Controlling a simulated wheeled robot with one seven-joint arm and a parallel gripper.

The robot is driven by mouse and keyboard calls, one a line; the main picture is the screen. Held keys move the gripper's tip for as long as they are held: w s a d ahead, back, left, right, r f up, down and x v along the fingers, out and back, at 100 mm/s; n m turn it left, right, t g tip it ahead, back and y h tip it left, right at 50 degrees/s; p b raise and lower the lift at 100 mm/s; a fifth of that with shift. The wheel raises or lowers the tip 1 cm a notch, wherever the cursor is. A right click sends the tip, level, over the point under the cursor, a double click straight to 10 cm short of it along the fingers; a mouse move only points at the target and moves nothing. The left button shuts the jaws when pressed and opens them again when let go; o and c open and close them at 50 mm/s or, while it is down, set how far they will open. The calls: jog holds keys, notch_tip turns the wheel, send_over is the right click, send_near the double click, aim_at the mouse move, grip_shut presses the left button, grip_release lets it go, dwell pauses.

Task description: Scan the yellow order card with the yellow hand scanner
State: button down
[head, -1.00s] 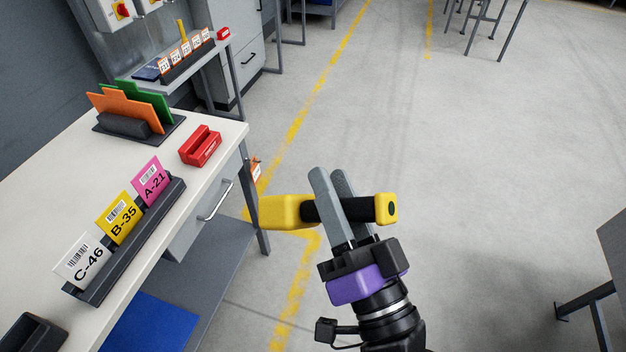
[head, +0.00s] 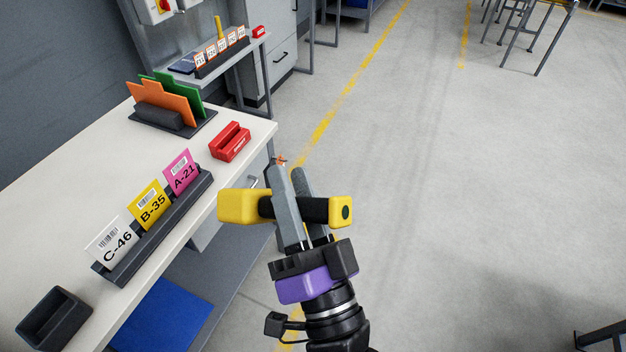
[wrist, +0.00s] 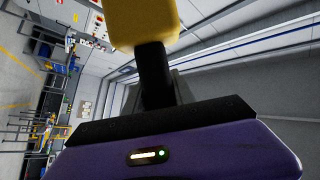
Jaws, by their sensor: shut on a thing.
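My gripper (head: 292,200) is shut on the black handle of the yellow hand scanner (head: 239,206) and holds it in the air just right of the table edge. The scanner's yellow head points left toward the cards; it also shows at the top of the wrist view (wrist: 143,22). The yellow order card (head: 150,205), marked B-35 with a barcode, stands in a dark card rack (head: 135,262). It is between a white card C-46 (head: 111,243) and a pink card A-21 (head: 181,172). The scanner is apart from the cards, to their right.
The white table (head: 60,195) also bears a red holder (head: 230,142), a black rack (head: 150,128) with orange and green folders, and an empty dark box (head: 54,318). A small shelf with orange tags (head: 222,52) stands behind.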

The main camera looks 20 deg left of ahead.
jog(key=shift+w+a+f+p, duration=0.1)
jog(key=shift+a+f, duration=0.55)
jog(key=shift+a, duration=0.75)
jog(key=shift+w+a+f+p, duration=0.1)
jog(key=shift+a+f, duration=0.55)
jog(key=shift+a, duration=0.75)
jog(key=shift+w+a+f+p, duration=0.1)
jog(key=shift+a+f, duration=0.55)
jog(key=shift+a, duration=0.75)
